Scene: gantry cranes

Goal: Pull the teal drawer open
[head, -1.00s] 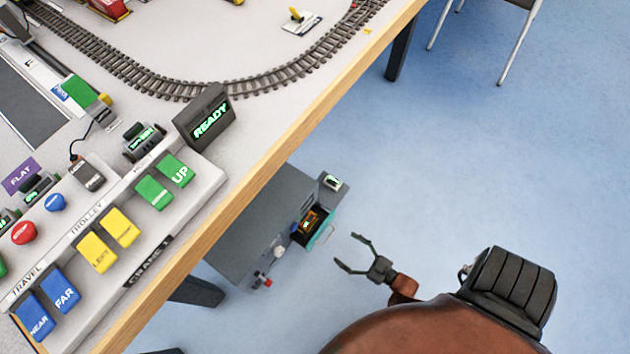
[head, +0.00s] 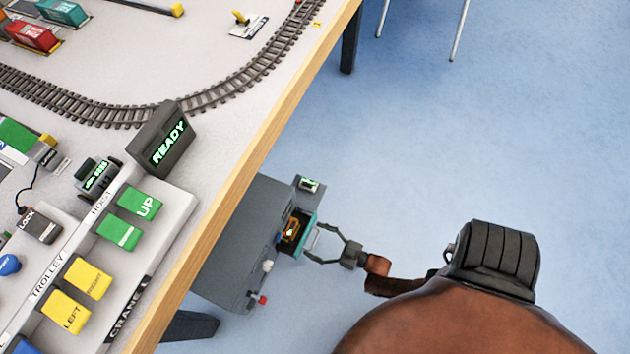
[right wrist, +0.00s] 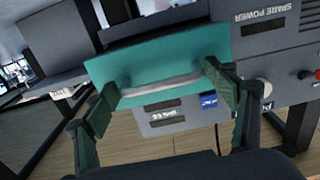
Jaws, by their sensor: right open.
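The teal drawer (head: 305,237) is in the grey cabinet (head: 238,235) under the table edge. It stands a little way open, and something orange shows inside it in the head view. In the right wrist view its teal front (right wrist: 160,58) fills the upper middle, with a pale bar handle (right wrist: 160,86) across it. My right gripper (head: 312,243) is open at the drawer front, its fingers (right wrist: 160,82) at either end of the handle. Whether they touch it I cannot tell. My left gripper is not in view.
The table's wooden edge (head: 240,185) runs above the cabinet. A control panel (head: 165,215) and a READY display (head: 160,140) stand on the table. A white knob (head: 268,266) and a red knob (head: 262,299) stick out of the cabinet. The blue floor on the right is clear.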

